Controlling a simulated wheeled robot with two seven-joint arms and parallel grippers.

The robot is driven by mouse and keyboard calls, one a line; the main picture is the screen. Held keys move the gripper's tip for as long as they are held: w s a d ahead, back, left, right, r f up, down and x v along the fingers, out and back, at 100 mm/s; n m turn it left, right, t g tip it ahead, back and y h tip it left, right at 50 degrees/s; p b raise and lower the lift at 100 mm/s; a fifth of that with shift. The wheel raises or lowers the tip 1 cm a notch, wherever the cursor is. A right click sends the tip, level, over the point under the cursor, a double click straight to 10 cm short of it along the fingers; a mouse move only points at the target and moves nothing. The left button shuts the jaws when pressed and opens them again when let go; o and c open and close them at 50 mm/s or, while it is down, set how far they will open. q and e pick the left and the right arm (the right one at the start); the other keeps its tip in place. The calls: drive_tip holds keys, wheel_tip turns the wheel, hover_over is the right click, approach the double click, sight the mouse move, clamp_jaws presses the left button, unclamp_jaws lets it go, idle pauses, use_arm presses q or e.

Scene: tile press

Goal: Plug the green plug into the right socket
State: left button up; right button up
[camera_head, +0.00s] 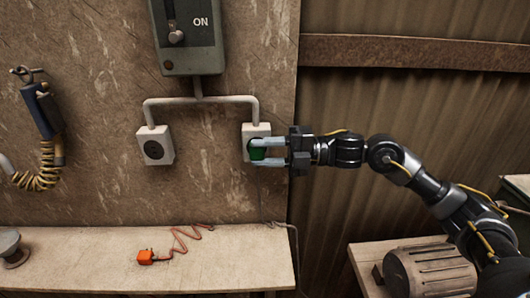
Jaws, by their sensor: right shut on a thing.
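The green plug (257,151) is between the fingers of my right gripper (268,152), in front of the right socket (257,130). The gripper comes in from the right and is shut on the plug. The plug is at the face of the right socket; I cannot tell how deep it sits, since the fingers and the plug hide the socket's opening. The right socket is a white box on the wall panel. My left gripper is not in view.
A left socket (154,146) with a dark round face is empty. A grey switch box (189,38) marked ON sits above. An orange plug (146,257) with a coiled cord lies on the bench (90,255). A blue handset-like tool (43,112) hangs at left.

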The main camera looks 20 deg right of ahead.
drive_tip(key=shift+s+a+b, duration=0.1)
drive_tip(key=shift+s+b, duration=0.2)
drive_tip(key=shift+s, duration=0.1)
idle(1.2)
drive_tip(key=shift+w, duration=0.45)
idle(0.5)
drive_tip(key=shift+s, duration=0.1)
drive_tip(key=shift+s+a, duration=0.2)
drive_tip(key=shift+s, duration=0.75)
drive_tip(key=shift+s+a, duration=0.25)
drive_tip(key=shift+s, duration=0.7)
drive_tip(key=shift+s+a, duration=0.2)
drive_tip(key=shift+s, duration=0.75)
